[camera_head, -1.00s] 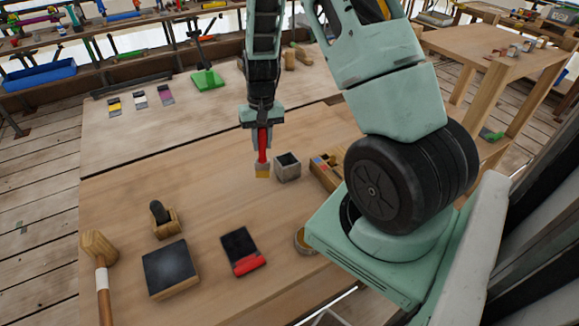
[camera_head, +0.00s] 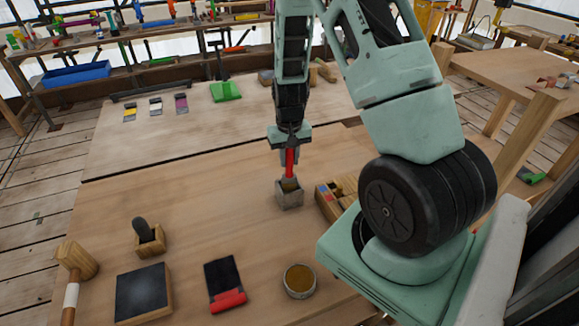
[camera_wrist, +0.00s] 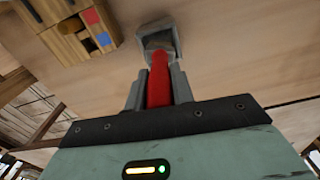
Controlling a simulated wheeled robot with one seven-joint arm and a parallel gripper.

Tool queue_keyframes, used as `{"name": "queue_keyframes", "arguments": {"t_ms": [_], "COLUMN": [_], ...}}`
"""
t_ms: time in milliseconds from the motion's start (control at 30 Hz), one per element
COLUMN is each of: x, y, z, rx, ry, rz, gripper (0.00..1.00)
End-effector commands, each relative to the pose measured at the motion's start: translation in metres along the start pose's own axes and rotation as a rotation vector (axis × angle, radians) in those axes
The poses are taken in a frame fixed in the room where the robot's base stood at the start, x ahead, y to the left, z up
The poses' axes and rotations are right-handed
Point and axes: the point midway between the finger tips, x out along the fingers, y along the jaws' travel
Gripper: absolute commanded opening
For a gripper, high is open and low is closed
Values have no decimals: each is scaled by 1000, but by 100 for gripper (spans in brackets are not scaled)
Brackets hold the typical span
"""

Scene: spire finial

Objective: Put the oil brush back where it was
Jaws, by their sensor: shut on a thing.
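The oil brush (camera_head: 290,160) has a red handle and a pale yellowish head, and hangs head down. My gripper (camera_head: 290,152) is shut on its red handle. The brush's head is at the mouth of a small grey square cup (camera_head: 289,201); how deep it reaches inside, I cannot tell. In the wrist view, the red handle (camera_wrist: 159,85) lies between my fingers (camera_wrist: 158,92), and its head overlaps the opening of the grey cup (camera_wrist: 175,40).
A wooden box with coloured pieces (camera_head: 327,206) stands just right of the cup. A round tin (camera_head: 299,283), a red-edged black pad (camera_head: 224,283), a dark block (camera_head: 143,292), a small wooden holder (camera_head: 149,243) and a mallet (camera_head: 75,262) stand nearer. Tabletop left of the cup is clear.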

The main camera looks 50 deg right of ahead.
Motion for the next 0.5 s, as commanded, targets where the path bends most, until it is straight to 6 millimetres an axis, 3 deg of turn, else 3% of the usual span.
{"name": "queue_keyframes", "arguments": {"t_ms": [233,500], "x": [31,37], "y": [0,0], "z": [1,0], "rx": [0,1], "ry": [-3,0], "rz": [0,0], "gripper": [1,1]}}
